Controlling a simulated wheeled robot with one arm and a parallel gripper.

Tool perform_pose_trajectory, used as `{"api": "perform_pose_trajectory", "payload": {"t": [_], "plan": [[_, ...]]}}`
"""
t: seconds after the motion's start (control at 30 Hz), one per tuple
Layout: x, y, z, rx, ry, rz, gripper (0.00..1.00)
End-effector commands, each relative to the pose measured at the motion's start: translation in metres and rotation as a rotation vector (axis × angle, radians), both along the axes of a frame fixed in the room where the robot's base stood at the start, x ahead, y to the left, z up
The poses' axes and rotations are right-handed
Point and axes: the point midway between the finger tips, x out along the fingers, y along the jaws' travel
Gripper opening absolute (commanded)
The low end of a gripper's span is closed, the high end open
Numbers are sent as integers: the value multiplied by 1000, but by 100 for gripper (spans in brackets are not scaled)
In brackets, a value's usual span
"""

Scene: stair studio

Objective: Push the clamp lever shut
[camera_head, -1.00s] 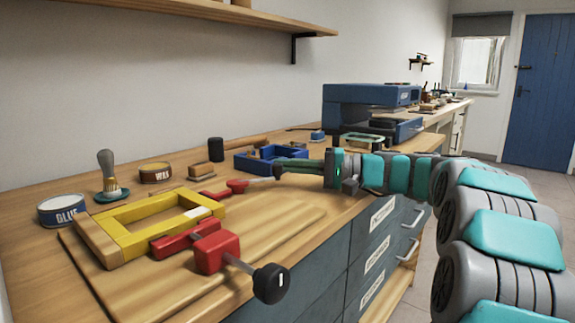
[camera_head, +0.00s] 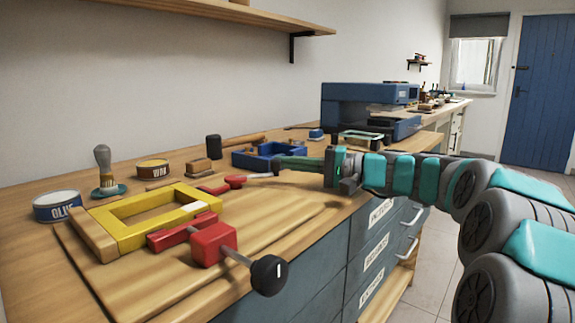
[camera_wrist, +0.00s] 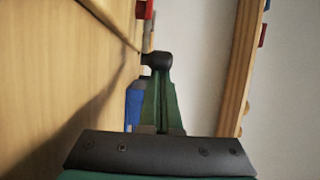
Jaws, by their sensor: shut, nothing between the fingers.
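Two red toggle clamps flank a yellow frame (camera_head: 128,238) on a wooden board. The near clamp (camera_head: 212,243) has a metal lever with a black knob (camera_head: 268,275), sticking out past the bench's front edge. The far clamp (camera_head: 232,183) has its lever pointing right towards my gripper (camera_head: 279,163). In the wrist view, a black knob (camera_wrist: 157,60) sits right at the tips of my gripper (camera_wrist: 160,78), with red clamp parts (camera_wrist: 145,9) beyond. My green fingers are shut and empty. I cannot tell whether they touch the knob.
A blue tray (camera_head: 242,161), a mallet (camera_head: 213,147), a brush (camera_head: 104,165) and tins (camera_head: 58,206) stand behind the clamps. A blue machine (camera_head: 345,104) stands farther along the bench. Drawers (camera_head: 320,262) are below the front edge.

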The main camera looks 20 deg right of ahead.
Motion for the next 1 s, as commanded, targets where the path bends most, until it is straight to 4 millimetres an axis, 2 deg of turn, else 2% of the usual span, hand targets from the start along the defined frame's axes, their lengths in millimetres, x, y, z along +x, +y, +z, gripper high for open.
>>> {"api": "perform_pose_trajectory", "payload": {"t": [0.37, 0.8, 1.0], "plan": [[-11, 1, -1, 1, -2, -83, 0], [-36, 4, 1, 0, -6, -297, 0], [-43, 4, 1, 0, -4, -295, 0]]}}
